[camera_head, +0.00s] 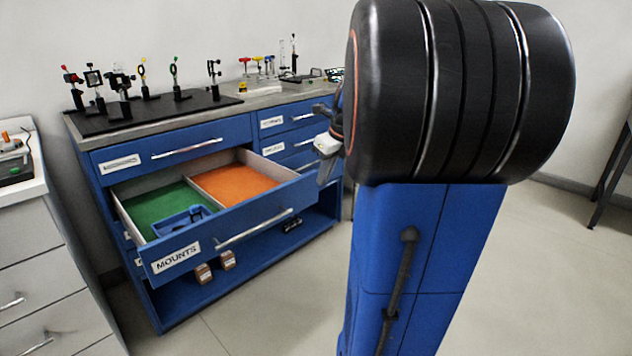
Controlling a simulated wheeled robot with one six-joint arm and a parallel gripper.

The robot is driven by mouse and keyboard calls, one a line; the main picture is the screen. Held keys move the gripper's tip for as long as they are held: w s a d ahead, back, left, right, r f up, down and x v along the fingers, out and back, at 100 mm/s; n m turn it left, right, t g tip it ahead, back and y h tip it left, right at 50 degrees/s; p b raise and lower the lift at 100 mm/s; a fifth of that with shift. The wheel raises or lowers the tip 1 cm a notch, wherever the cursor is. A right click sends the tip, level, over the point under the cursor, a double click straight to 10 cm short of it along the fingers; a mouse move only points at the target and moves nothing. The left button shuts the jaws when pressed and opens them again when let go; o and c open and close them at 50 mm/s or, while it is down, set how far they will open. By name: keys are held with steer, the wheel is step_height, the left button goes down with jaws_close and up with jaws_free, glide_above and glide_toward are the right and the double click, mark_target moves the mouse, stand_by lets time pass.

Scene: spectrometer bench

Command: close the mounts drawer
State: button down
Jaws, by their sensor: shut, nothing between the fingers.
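The mounts drawer (172,260) is pulled out of the blue bench, with a white "MOUNTS" label and a long metal handle (254,230) on its front. Its inside has a green compartment on the left and an orange one on the right. A blue object (182,220) lies in the green compartment. My gripper (326,172) is shut and empty, to the right of the open drawer near its right end. My dark arm link hides part of the gripper and the bench's right end.
The bench top (250,101) carries several optical mounts on a black board (155,112). Closed drawers sit above and right of the open one. Small brown blocks (204,273) stand on the lower shelf. A white cabinet (42,250) stands at left. The floor in front is clear.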

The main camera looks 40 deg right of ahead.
mark_target(306, 191)
steer(key=w+f, duration=0.4)
steer(key=f, duration=0.1)
steer(key=w+f, duration=0.2)
steer(key=f, duration=0.1)
steer(key=shift+w+a, duration=0.2)
steer(key=shift+w, duration=0.4)
